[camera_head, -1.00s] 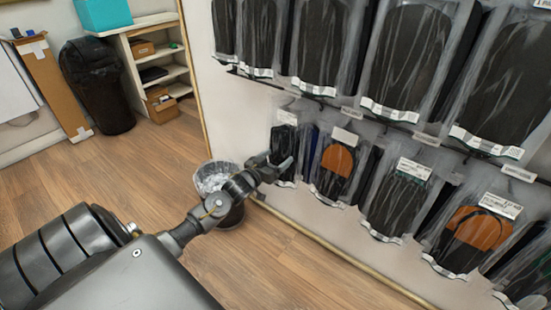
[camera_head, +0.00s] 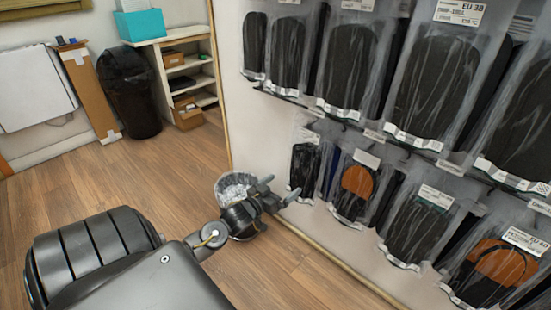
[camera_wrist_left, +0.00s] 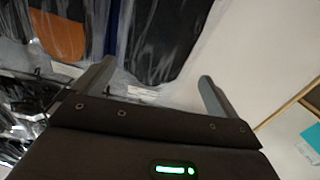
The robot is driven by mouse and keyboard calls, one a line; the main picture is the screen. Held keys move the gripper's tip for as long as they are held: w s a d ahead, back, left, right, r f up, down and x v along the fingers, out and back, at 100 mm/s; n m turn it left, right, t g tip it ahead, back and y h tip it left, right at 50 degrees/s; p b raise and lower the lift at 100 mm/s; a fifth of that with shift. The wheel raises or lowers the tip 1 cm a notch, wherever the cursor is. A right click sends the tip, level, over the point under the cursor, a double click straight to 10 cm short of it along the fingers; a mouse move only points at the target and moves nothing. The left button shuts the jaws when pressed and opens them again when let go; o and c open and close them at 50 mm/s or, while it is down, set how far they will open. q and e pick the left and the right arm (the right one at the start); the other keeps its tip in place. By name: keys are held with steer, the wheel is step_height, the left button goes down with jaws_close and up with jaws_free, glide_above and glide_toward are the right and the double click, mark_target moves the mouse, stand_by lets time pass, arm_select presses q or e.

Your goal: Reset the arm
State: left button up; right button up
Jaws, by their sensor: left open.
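My left gripper (camera_head: 279,192) reaches in from the lower left in the head view, in front of the wall of packaged insoles. Its two fingers are apart with nothing between them. In the left wrist view the fingers of the left gripper (camera_wrist_left: 158,85) also stand apart and empty. A bagged dark insole (camera_wrist_left: 157,40) hangs beyond them, apart from the fingertips as far as I can tell. My right gripper is not in view.
Two rows of bagged insoles (camera_head: 350,65) hang on the wall at the right. A small bin with a clear liner (camera_head: 233,187) stands behind my left gripper. A black trash bin (camera_head: 130,92) and a white shelf (camera_head: 178,50) stand at the back. The wooden floor (camera_head: 100,185) is clear at left.

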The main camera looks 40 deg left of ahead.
arm_select(q)
steer(key=shift+s, duration=1.45)
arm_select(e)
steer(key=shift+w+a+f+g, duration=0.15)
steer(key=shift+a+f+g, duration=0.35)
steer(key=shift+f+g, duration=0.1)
